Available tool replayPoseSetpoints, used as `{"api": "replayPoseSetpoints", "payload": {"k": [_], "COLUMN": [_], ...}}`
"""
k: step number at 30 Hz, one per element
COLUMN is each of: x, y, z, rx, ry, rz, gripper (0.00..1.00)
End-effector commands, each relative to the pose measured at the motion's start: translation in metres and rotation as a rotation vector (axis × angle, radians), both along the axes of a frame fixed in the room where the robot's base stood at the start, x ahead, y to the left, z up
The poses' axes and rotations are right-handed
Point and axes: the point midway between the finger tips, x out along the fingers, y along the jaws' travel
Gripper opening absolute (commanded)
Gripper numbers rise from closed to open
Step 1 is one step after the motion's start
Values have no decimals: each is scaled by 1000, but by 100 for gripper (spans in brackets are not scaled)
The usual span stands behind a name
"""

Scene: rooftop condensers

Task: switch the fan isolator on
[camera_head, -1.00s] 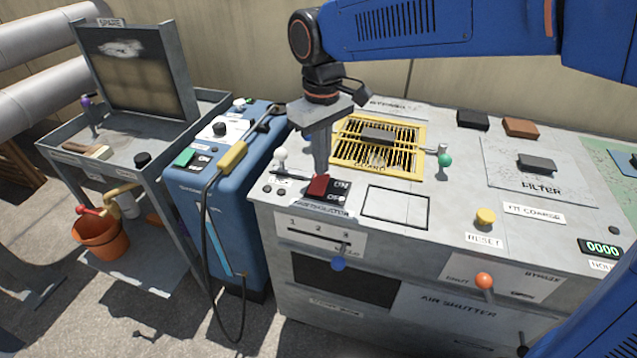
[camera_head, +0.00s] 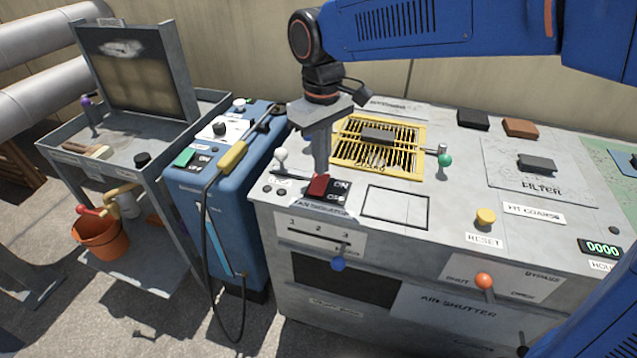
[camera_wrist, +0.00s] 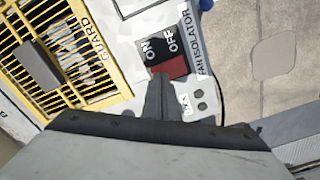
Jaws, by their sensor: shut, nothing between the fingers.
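The fan isolator is a red rocker (camera_head: 318,187) beside a black plate (camera_head: 337,191) marked ON and OFF, on the grey cabinet top near its left front edge. In the wrist view the red rocker (camera_wrist: 172,68) shows beside the ON and OFF words, with the FAN ISOLATOR label (camera_wrist: 197,45) along it. My gripper (camera_head: 320,172) is shut and empty, pointing down with its tips at the rocker. In the wrist view my fingertips (camera_wrist: 162,80) overlap the rocker's near edge. Whether they touch it I cannot tell. Which way the rocker is tilted is not clear.
A yellow fan guard (camera_head: 355,160) lies just behind the isolator. A white-knobbed lever (camera_head: 281,158) stands close to its left. A green knob (camera_head: 444,160) and a yellow reset button (camera_head: 485,217) are to the right. A blue machine (camera_head: 235,180) stands left of the cabinet.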

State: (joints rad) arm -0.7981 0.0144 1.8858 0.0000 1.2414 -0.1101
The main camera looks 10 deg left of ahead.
Motion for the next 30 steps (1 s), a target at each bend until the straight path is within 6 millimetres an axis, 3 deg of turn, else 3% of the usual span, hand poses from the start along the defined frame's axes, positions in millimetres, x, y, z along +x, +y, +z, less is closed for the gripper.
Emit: {"api": "replayPoseSetpoints", "payload": {"k": [30], "x": [0], "y": [0], "z": [-7], "rx": [0], "ry": [0], "rz": [0], "gripper": [0]}}
